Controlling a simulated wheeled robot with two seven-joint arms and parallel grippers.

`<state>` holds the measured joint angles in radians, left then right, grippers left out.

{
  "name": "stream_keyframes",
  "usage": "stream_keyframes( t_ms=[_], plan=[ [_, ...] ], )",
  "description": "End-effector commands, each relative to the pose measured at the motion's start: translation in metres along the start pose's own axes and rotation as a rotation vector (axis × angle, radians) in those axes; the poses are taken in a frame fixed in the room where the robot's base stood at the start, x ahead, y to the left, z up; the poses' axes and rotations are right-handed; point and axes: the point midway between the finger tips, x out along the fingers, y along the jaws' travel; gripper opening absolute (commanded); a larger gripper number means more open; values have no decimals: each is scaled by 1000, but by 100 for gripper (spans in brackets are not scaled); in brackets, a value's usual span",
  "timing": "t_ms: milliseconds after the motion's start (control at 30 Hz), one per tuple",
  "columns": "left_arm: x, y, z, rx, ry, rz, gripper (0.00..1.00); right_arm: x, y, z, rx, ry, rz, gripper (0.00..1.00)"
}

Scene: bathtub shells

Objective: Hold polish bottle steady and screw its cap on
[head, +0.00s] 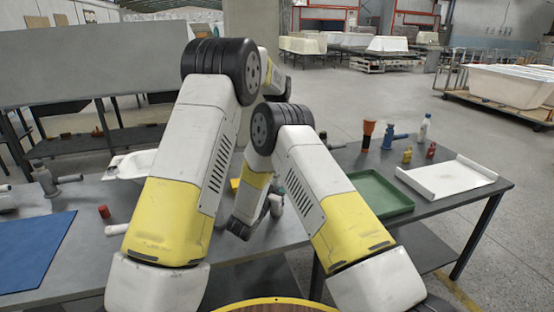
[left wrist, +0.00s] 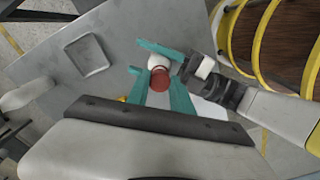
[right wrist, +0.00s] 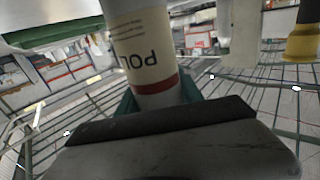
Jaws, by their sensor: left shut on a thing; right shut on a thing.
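In the right wrist view the polish bottle (right wrist: 148,50) is a white cylinder with a cream label reading "POL" and a red band. My right gripper (right wrist: 160,98) is shut on it, with a teal finger on each side. In the left wrist view my left gripper (left wrist: 160,88) is shut on the round red cap (left wrist: 160,79), with teal fingers on both sides. A white part of the bottle (left wrist: 158,62) shows just beyond the cap. I cannot tell whether the cap touches the bottle's neck.
The grey table (head: 90,245) carries a green tray (head: 372,194), a white tray (head: 447,178) and a blue mat (head: 35,248). A small red cylinder (head: 104,212) stands near the mat. An orange-topped item (head: 367,134) and several small bottles stand at the back right.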

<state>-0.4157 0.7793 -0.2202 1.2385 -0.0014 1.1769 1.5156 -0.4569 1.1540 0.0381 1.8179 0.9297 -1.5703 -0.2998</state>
Motion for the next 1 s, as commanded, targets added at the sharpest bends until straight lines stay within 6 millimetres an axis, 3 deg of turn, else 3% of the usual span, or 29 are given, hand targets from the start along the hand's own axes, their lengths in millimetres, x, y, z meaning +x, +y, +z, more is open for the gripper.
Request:
stream_keyframes(
  t_ms=[1000],
  plan=[
    [10,0,0,-1,0,0,0,0,0,0,0,1,0,0]
  ],
)
